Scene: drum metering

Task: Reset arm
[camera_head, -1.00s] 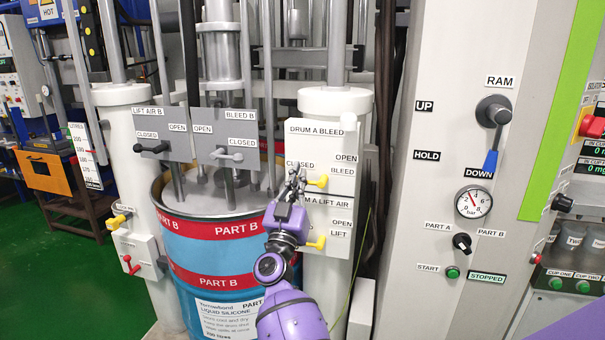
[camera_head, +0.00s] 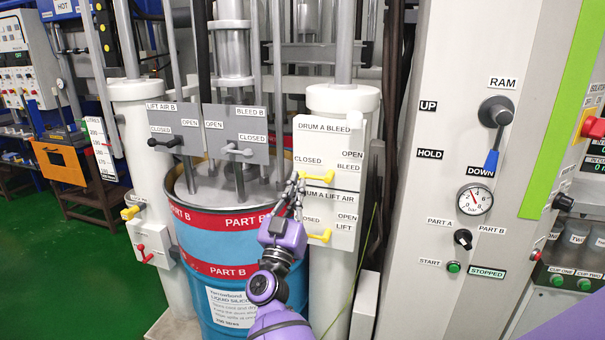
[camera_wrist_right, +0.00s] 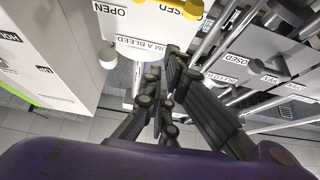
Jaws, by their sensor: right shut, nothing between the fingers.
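My right gripper (camera_head: 296,184) is in front of the white drum A panel in the head view, just left of the yellow drum A bleed handle (camera_head: 319,177). I cannot tell whether it touches the handle. Its dark fingers are shut with nothing between them; they also show in the right wrist view (camera_wrist_right: 165,95). The yellow drum A lift air handle (camera_head: 320,236) is to the right of the gripper's purple body. My left gripper is not in view.
The blue and red Part B drum (camera_head: 215,260) stands left of my right arm, with grey valve plates (camera_head: 236,133) above it. To the right is a pale column with the RAM lever (camera_head: 494,112), a gauge (camera_head: 474,200) and a green start button (camera_head: 453,267). Green floor (camera_head: 80,270) is clear at left.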

